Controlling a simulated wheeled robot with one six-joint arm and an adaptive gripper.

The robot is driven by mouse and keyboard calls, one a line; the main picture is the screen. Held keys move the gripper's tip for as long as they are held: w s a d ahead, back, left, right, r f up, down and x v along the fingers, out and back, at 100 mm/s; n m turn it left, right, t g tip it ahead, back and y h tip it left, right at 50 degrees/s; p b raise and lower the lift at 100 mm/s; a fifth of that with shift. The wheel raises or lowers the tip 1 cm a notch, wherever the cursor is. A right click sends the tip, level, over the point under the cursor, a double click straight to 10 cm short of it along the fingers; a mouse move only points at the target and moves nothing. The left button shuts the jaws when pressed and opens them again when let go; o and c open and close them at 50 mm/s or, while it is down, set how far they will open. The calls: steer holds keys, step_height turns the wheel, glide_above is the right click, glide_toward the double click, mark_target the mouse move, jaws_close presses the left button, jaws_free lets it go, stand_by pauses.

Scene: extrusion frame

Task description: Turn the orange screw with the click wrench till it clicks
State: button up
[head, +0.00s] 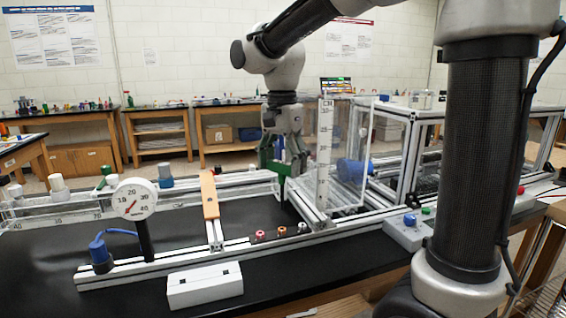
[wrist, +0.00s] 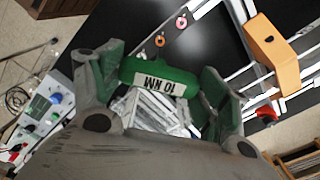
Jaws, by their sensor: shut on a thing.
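My gripper (head: 283,160) is shut on the click wrench in the head view, above the bench near the clear panel. The orange screw (head: 281,230) stands on the front rail between a red screw (head: 260,235) and a pale one (head: 302,227). The orange screw also shows in the wrist view (wrist: 160,40). The wrench is above and apart from the screws.
A clear panel with a ruler (head: 324,155) stands just right of my gripper. An orange bar (head: 209,194) crosses the frame to the left. A dial gauge (head: 134,199) and a white block (head: 205,285) are farther left. The black bench between the rails is clear.

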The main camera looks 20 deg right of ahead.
mark_target(282, 202)
steer(key=shift+f, duration=0.15)
steer(key=shift+f, duration=3.3)
steer(key=shift+m, duration=0.7)
steer(key=shift+m, duration=0.7)
steer(key=shift+m, duration=0.8)
